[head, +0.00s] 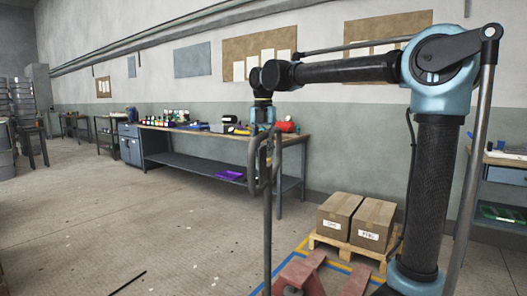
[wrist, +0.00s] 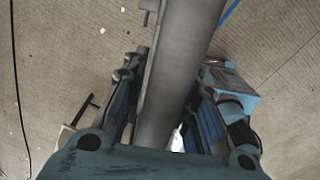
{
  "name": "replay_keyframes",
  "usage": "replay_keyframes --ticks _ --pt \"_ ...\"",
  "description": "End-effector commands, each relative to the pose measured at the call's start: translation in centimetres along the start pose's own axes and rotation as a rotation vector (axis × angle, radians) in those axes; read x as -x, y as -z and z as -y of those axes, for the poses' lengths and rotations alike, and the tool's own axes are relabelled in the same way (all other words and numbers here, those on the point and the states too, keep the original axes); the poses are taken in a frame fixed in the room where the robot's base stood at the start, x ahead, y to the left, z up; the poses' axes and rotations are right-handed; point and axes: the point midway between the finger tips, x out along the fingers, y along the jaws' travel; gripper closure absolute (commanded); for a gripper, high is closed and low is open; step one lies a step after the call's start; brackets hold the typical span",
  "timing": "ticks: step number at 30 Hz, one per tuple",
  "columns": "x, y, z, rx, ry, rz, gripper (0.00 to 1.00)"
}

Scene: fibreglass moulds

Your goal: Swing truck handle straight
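The truck handle (head: 267,215) stands upright in the head view, a grey bar with a loop (head: 253,165) at its top. It rises from the red pallet truck (head: 297,276) on the floor. My gripper (head: 263,128) points down at the handle's top. In the wrist view a thick grey bar of the handle (wrist: 181,60) runs between the two blue finger pads of my gripper (wrist: 170,112). The fingers are apart with the bar between them; whether both pads press on it is unclear. The handle's grip part is partly hidden by my gripper.
A long workbench (head: 215,134) with tools runs along the wall behind. The floor (head: 120,220) to the left is mostly open, with a dark thin rod (head: 127,283) lying on it.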

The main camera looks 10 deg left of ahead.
Motion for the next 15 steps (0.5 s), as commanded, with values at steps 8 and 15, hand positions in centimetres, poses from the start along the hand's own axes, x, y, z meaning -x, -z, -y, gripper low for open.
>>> replay_keyframes --ticks 8,15 --pt "0.04 -0.01 0.0 0.0 0.0 0.0 1.0" --pt "0.12 0.07 0.09 0.01 0.0 0.001 1.0"
